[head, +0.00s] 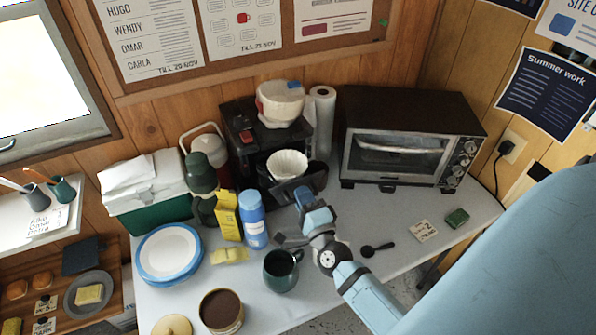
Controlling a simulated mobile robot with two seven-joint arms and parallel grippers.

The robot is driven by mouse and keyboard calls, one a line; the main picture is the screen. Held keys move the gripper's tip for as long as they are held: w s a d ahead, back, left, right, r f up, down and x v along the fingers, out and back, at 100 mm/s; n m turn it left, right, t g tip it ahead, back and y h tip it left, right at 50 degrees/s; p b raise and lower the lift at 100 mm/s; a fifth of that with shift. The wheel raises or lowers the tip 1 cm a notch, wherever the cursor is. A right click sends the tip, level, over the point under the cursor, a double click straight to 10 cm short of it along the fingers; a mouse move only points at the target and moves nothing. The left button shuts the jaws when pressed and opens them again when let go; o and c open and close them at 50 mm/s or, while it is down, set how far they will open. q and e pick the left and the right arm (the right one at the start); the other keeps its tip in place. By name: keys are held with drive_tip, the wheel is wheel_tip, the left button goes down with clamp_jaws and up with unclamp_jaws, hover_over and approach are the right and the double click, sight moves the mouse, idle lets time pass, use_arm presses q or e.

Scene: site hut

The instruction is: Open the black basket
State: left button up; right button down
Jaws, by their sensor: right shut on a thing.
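The black basket (312,181) is at the front of the black coffee maker (243,143). It stands out from the machine toward the right, and a white paper filter (287,164) shows in its open top. My right gripper (304,194) comes from the lower right and is shut at the front edge of the basket. The exact grip is small and partly hidden by the gripper itself. My left gripper is not in view.
A teal mug (281,270) stands just below my right gripper. A blue bottle (252,219) and yellow carton (228,215) stand to its left. A toaster oven (409,139) is at the right. A black scoop (377,249) lies on the table (425,200), whose right side has free room.

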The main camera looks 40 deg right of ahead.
drive_tip(key=c, duration=1.2)
unclamp_jaws()
drive_tip(key=shift+o, duration=0.2)
drive_tip(key=b+v, duration=0.3)
drive_tip(key=v, duration=1)
drive_tip(key=shift+s, duration=0.35)
drive_tip(key=shift+a+f, duration=0.1)
